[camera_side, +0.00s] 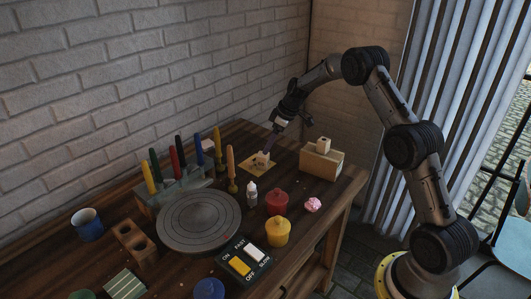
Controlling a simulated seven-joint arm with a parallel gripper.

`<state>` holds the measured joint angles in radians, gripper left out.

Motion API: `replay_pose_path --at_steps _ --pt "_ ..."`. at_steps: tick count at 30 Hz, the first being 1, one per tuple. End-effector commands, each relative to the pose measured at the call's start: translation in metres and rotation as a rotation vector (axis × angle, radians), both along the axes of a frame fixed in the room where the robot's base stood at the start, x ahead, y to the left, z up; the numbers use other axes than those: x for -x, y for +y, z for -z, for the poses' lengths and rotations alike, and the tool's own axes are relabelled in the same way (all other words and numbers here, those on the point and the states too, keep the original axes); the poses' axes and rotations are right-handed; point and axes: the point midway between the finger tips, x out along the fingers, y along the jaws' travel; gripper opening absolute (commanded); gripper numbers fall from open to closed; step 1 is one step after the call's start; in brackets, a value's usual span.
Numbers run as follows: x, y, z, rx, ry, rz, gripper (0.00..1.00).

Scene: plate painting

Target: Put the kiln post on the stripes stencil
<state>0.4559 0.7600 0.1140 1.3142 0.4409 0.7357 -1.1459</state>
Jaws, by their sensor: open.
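A small pale block (261,157), which looks like the kiln post, stands on a yellow patterned sheet (248,169) near the back of the table. My gripper (268,147) is open and points down just above and behind this block. The fingers are small in this view, and I cannot tell whether they touch the block. A green-and-white striped square (122,284), which looks like the stripes stencil, lies at the front left with nothing visible on it. It is far from my gripper.
A grey turntable (198,220) fills the middle. A rack with several upright coloured tools (175,160) stands behind it. A wooden block with holes (134,242), a blue mug (88,224), paint jars (277,232), a switch box (243,262) and a wooden box (321,163) stand around.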

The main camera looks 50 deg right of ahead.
Motion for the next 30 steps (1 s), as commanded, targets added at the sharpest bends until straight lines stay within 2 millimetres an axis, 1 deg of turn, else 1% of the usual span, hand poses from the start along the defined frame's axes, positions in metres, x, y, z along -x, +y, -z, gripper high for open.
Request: replay_pose_path --at_steps 1,6,9,14,17,20,23,24,26,27,29,30 --pt "0.003 -0.002 -0.011 0.002 -0.003 0.001 0.80" --pt "0.012 -0.006 -0.033 0.001 -0.001 0.003 0.80" --pt "0.015 -0.007 -0.040 0.000 0.000 0.002 0.80" --pt "0.017 -0.007 -0.044 0.001 0.000 0.001 0.80" --pt "0.020 0.000 -0.053 0.002 -0.001 0.004 0.80" --pt "0.030 0.019 -0.080 0.005 -0.002 0.018 0.80" --pt "0.053 0.049 -0.117 0.009 -0.002 0.044 0.80" --pt "0.065 0.062 -0.131 0.010 0.000 0.056 0.80" --pt "0.084 0.081 -0.151 0.012 0.001 0.077 0.80" --pt "0.098 0.093 -0.163 0.013 -0.001 0.092 0.80" --pt "0.121 0.111 -0.180 0.015 -0.003 0.113 0.80" --pt "0.136 0.122 -0.189 0.015 -0.005 0.128 0.80"
